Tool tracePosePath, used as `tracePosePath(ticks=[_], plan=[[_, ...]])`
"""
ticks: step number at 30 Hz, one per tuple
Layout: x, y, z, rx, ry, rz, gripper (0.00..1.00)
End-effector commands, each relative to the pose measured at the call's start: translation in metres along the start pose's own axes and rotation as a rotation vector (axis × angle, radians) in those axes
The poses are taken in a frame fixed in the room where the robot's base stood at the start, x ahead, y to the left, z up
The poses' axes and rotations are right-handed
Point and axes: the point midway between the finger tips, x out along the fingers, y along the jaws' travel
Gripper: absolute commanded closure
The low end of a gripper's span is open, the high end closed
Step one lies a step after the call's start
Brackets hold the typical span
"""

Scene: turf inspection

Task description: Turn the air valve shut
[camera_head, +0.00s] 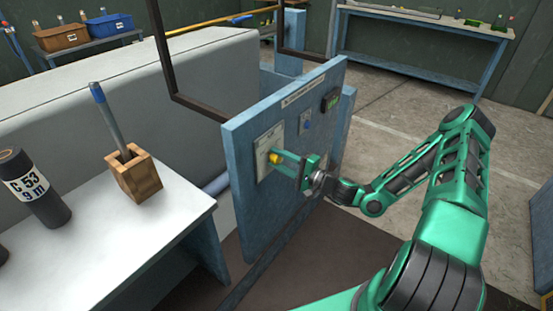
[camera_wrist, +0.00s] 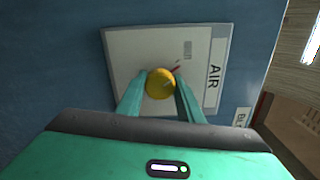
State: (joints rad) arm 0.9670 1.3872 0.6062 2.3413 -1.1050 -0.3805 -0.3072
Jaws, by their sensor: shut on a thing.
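The air valve is a round yellow knob (camera_wrist: 160,83) on a pale plate (camera_wrist: 120,47) marked AIR, fixed to a blue upright panel. The knob also shows in the head view (camera_head: 275,158), at the left part of the panel. My gripper (camera_wrist: 160,92) faces the panel with one finger on each side of the knob, shut on it. A small red mark shows on the plate just beyond the knob's upper right edge. Much of the plate's lower part is hidden by my fingers and gripper body.
The blue panel (camera_head: 240,180) also carries a dark display box (camera_head: 331,99) and a small blue fitting (camera_head: 307,125). A white table (camera_head: 100,240) to the left holds a wooden block (camera_head: 136,176) with a blue-tipped rod and a dark labelled cylinder (camera_head: 35,190). Floor is open behind my arm.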

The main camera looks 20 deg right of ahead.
Motion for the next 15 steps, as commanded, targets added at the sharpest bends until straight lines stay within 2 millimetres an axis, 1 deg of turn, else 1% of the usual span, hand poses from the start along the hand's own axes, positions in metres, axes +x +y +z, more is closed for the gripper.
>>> tracePosePath(ticks=[1, 6, 15], plan=[[-0.0003, -0.0018, -0.0048, -0.034, 0.01, -0.004, 0.89], [-0.0002, -0.0024, -0.0051, -0.124, 0.011, -0.004, 0.89], [-0.0004, -0.0031, -0.0059, -0.198, 0.013, -0.005, 0.89]])
